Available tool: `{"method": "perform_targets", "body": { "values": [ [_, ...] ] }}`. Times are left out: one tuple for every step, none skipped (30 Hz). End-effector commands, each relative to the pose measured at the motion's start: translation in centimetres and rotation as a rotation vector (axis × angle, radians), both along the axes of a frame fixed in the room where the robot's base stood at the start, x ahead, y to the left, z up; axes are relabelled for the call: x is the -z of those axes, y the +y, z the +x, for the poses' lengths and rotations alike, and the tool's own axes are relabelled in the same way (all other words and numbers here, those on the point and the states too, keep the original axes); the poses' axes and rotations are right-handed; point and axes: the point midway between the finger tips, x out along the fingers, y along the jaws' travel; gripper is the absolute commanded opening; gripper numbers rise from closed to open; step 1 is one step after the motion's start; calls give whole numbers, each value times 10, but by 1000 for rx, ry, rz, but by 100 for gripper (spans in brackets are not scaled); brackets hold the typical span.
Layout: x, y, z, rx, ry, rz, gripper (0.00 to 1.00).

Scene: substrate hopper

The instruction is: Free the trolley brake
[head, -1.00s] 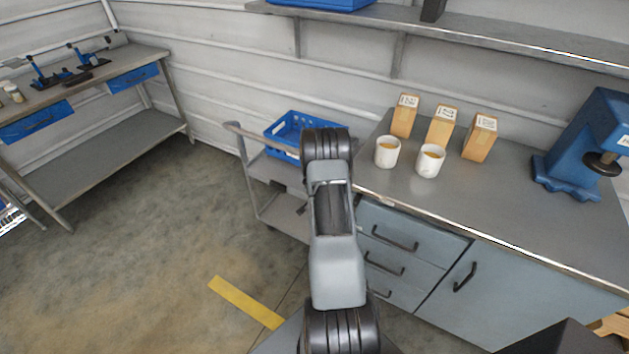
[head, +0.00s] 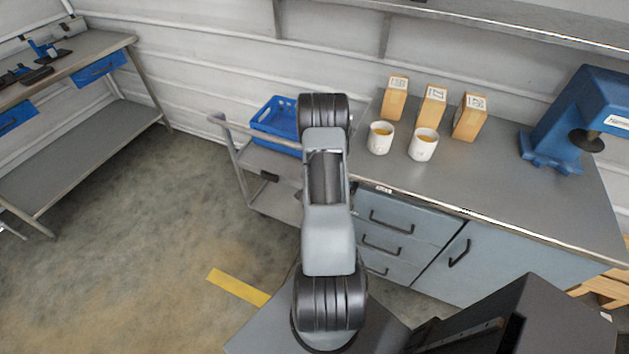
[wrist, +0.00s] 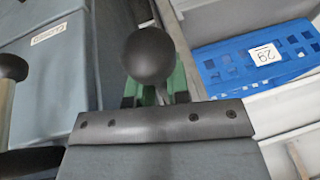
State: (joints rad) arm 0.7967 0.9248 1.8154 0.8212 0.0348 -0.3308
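The grey trolley (head: 272,205) stands against the wall, left of the blue-grey cabinet. A blue crate (head: 277,118) is on its top shelf; the crate also shows at the right of the wrist view (wrist: 262,57). My arm reaches toward the trolley in the head view and hides its right side and my gripper. In the wrist view, a black ball knob (wrist: 149,57) lies straight ahead of my gripper (wrist: 156,92). Green parts show on both sides just below the knob, and the knob hides the fingertips. I cannot tell whether the fingers touch or hold it.
The cabinet (head: 400,235) with drawers is close on the right. Two white cups (head: 381,138) and three cartons (head: 432,105) stand on its worktop, with a blue machine (head: 580,115) further right. A workbench (head: 90,150) stands at the left. The floor between is clear, with a yellow stripe (head: 238,287).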

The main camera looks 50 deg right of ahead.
Motion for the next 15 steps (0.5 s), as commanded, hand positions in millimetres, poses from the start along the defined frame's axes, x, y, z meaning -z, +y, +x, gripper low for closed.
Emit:
{"method": "perform_targets", "body": {
  "values": [
    [-2, -2, 1, 2, -4, -4, 20],
    [-2, -2, 1, 2, -4, -4, 23],
    [-2, -1, 1, 1, -3, -3, 27],
    [-2, -1, 1, 1, -3, -3, 30],
    [-2, -1, 1, 1, -2, -3, 33],
    [-2, -1, 1, 1, -2, -2, 37],
    [-2, -1, 1, 1, -2, -2, 40],
    [-1, -1, 1, 1, -2, -2, 42],
    [-1, -1, 1, 1, -2, -2, 42],
    [-1, -1, 0, 1, -2, -2, 42],
    [-1, -1, 0, 1, -2, -1, 42],
    [-1, -1, 0, 1, -2, -1, 42],
    [-1, -1, 0, 1, -2, -1, 42],
    [-1, -1, 0, 1, -2, -1, 42],
    [-2, -1, 0, 1, -2, -1, 42]
  ]
}}
